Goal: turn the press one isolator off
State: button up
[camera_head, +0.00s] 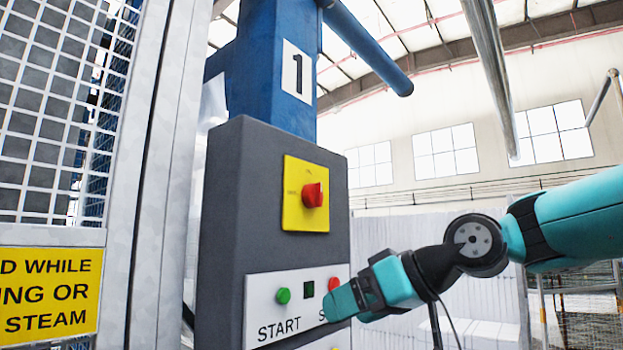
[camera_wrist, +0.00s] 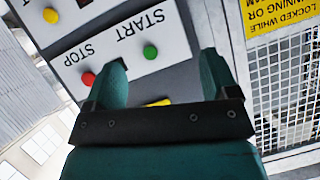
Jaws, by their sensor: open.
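The press one isolator is a red rotary knob (camera_head: 313,195) on a square yellow plate (camera_head: 304,218). It sits on the dark grey control box below the number 1 sign (camera_head: 297,72). The plate's lettering is too small to read, and I cannot tell the knob's setting. My gripper (camera_head: 343,302) is below the isolator, in front of the START/STOP panel, and apart from the knob. In the wrist view the picture is turned over; my gripper (camera_wrist: 160,70) is open with nothing between its fingers. There the yellow plate (camera_wrist: 158,102) shows only as a sliver above the gripper body.
A green START button (camera_head: 283,296) and a red STOP button (camera_head: 333,284) lie close to my gripper. A yellow button (camera_wrist: 50,15) shows in the wrist view. A mesh guard (camera_head: 50,120) with a yellow warning sign (camera_head: 48,290) stands left. A blue bar (camera_head: 370,45) juts out above.

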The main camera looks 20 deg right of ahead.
jog(key=w+d+r+t, duration=0.3)
jog(key=d+r, duration=0.2)
jog(key=r, duration=0.4)
jog(key=n+t+y+p, duration=0.1)
jog(key=t+y+p, duration=0.1)
jog(key=t, duration=0.1)
send_near(322, 192)
jog(key=p+x, duration=0.7)
jog(key=x, duration=0.2)
jog(key=shift+w+a+r, duration=0.1)
jog(key=shift+w+a, duration=0.05)
jog(key=shift+a, duration=0.05)
jog(key=shift+w+a+p, duration=0.25)
jog(key=shift+w+p, duration=0.1)
jog(key=c, duration=0.9)
